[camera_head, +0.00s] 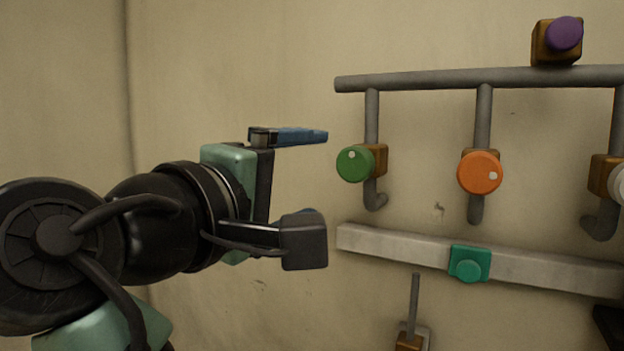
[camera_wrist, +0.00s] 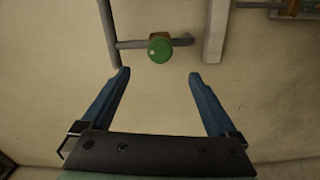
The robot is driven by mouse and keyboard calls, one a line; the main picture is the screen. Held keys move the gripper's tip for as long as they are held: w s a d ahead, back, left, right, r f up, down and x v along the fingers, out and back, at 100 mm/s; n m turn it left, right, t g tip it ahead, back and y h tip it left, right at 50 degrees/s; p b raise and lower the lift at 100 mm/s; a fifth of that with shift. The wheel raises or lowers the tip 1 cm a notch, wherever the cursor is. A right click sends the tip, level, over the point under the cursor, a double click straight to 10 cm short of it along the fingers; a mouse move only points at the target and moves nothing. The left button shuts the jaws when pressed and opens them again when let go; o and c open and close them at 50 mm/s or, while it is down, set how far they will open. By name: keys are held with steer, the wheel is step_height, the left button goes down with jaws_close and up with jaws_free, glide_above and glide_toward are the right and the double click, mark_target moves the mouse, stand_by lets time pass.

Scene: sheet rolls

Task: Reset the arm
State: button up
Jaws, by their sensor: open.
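My gripper (camera_head: 318,178) is open and empty, with its two blue fingers spread wide. In the head view it reaches in from the left, to the left of a green knob (camera_head: 355,164) on a grey pipe, and apart from it. In the wrist view my gripper (camera_wrist: 159,75) frames bare wall between its fingertips. The green knob (camera_wrist: 160,50) shows just beyond the fingertips there, touching neither finger.
Grey pipes (camera_head: 440,78) on a beige wall carry an orange knob (camera_head: 480,173), a purple knob (camera_head: 565,34) and a white knob (camera_head: 618,184). Below, a pale bar (camera_head: 380,243) bears a teal button (camera_head: 469,264). A grey lever (camera_head: 414,300) stands lower down.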

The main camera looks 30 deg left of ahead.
steer(key=s+d+f+m+t+b, duration=0.1)
steer(key=s+d+m+t+b, duration=0.3)
steer(key=d+m, duration=0.4)
steer(key=s+d+f+m+t+b, duration=0.2)
steer(key=s+d+m+t+b, duration=0.2)
steer(key=d+m, duration=0.4)
steer(key=d+t+b, duration=0.1)
steer(key=d, duration=0.2)
steer(key=shift+d+y+b, duration=0.15)
steer(key=shift+y+b, duration=0.15)
